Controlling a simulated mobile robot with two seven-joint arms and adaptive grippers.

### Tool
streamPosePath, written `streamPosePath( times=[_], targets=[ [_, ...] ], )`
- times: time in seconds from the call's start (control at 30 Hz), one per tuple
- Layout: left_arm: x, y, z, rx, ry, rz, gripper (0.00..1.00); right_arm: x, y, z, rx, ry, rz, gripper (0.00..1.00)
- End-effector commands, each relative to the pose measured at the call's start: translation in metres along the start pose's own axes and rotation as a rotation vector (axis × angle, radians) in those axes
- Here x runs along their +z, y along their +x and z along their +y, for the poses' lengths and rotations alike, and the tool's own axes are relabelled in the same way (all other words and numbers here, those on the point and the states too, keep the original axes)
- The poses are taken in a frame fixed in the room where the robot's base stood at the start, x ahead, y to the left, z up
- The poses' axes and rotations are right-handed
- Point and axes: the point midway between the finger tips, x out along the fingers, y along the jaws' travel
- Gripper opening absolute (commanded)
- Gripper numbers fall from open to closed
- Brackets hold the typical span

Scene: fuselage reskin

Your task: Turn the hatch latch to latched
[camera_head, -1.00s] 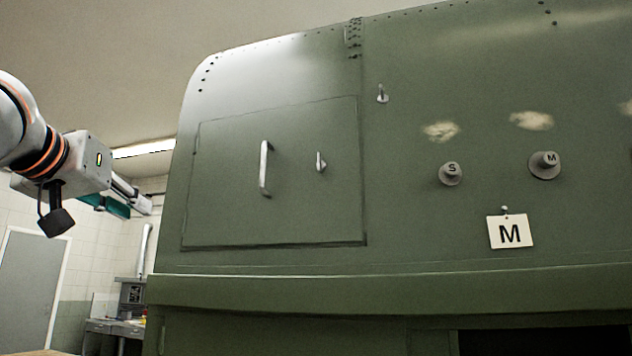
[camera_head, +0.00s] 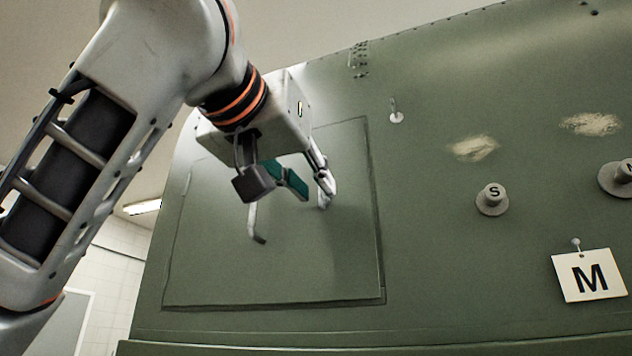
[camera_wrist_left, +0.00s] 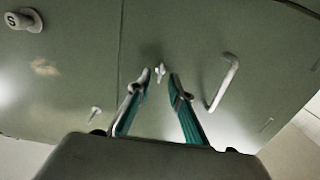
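The hatch (camera_head: 300,270) is a green panel in the fuselage side, flush in its frame. Its small grey latch (camera_wrist_left: 160,70) shows in the left wrist view between and just beyond my left fingertips. In the head view my left gripper (camera_head: 325,188) covers most of the latch. My left gripper is open, with one finger on each side of the latch in the left wrist view (camera_wrist_left: 160,79). I cannot tell whether a finger touches it. My right gripper is in neither view.
A bent grey bar handle (camera_head: 255,225) stands out from the hatch, close beside the gripper; it also shows in the wrist view (camera_wrist_left: 222,85). A small hook (camera_head: 396,112), a knob marked S (camera_head: 492,199) and a hanging M card (camera_head: 588,277) lie to the right.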

Motion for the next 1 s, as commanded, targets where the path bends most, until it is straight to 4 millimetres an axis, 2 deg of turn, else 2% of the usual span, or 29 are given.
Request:
streamPosePath(
  times=[0.2, 0.47, 0.57, 1.0],
  targets=[
    [-0.001, 0.017, 0.000, 0.000, 0.000, 0.001, 0.20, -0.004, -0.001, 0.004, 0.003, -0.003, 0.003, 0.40],
    [0.000, 0.019, 0.000, 0.000, 0.000, 0.001, 0.20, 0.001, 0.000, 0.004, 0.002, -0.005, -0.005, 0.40],
    [0.000, 0.019, 0.000, 0.000, 0.000, 0.001, 0.00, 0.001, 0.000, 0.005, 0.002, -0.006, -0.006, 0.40],
    [-0.001, 0.018, 0.000, -0.001, 0.032, 0.002, 0.00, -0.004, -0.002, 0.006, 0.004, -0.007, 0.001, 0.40]
  ],
)
